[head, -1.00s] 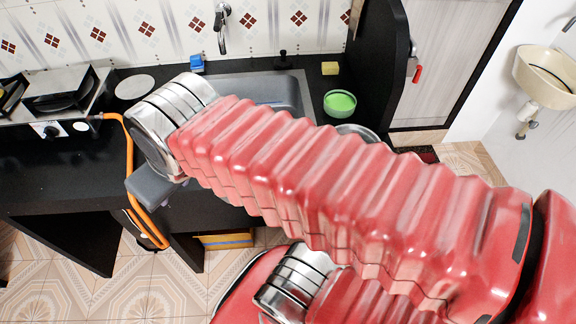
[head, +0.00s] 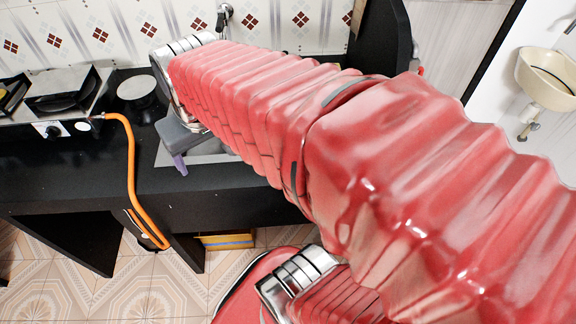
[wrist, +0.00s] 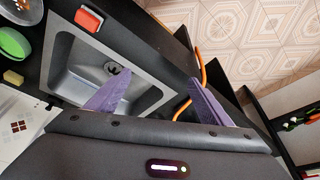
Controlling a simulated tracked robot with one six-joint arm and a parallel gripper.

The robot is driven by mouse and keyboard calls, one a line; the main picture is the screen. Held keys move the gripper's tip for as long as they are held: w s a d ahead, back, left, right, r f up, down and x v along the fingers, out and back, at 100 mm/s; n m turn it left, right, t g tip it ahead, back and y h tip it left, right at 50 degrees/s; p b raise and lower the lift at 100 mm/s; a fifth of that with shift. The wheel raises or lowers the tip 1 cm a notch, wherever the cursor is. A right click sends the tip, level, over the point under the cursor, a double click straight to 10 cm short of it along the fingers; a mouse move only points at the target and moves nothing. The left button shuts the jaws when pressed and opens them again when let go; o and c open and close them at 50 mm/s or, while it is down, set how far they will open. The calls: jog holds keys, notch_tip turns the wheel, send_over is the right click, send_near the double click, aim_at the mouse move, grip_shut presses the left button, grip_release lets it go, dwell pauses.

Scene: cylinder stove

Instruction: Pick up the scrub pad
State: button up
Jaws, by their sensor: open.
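My gripper (wrist: 155,84) is open and empty in the wrist view, its two purple fingers spread above the sink and the counter's front edge. In the head view, one purple finger (head: 180,164) shows below the grey gripper body. Which object is the scrub pad is not certain. A small yellow block (wrist: 13,78) lies on the black counter beside the green bowl, at the left of the wrist view. A red-orange block with a pale rim (wrist: 89,19) lies by the sink's edge at the top. Both are apart from my fingers. My arm hides them in the head view.
The sink (wrist: 110,68) is empty. A green bowl (wrist: 14,43) and a metal dish (wrist: 22,9) stand at the left of the wrist view. A stove (head: 50,98) with an orange hose (head: 131,165) is at left in the head view. Floor lies beyond the counter's front edge.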

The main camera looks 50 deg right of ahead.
jog(key=s+d+f+m+g, duration=0.1)
jog(key=s+d+f+m, duration=0.1)
jog(key=d, duration=0.8)
jog(key=s+d+f+m+g+y, duration=0.1)
jog(key=s+d+f+m+g, duration=0.1)
jog(key=d+f, duration=0.4)
jog(key=s+d+m, duration=0.1)
jog(key=d+m, duration=0.1)
jog(key=d, duration=0.3)
jog(key=shift+s+d+f, duration=0.2)
jog(key=shift+s+f, duration=0.15)
jog(key=shift+f, duration=0.05)
jog(key=shift+f, duration=0.1)
notch_tip(320, 180, down, 8)
jog(key=shift+f, duration=0.2)
jog(key=shift+f, duration=0.1)
jog(key=shift+w+a+f, duration=0.1)
jog(key=shift+f, duration=2.45)
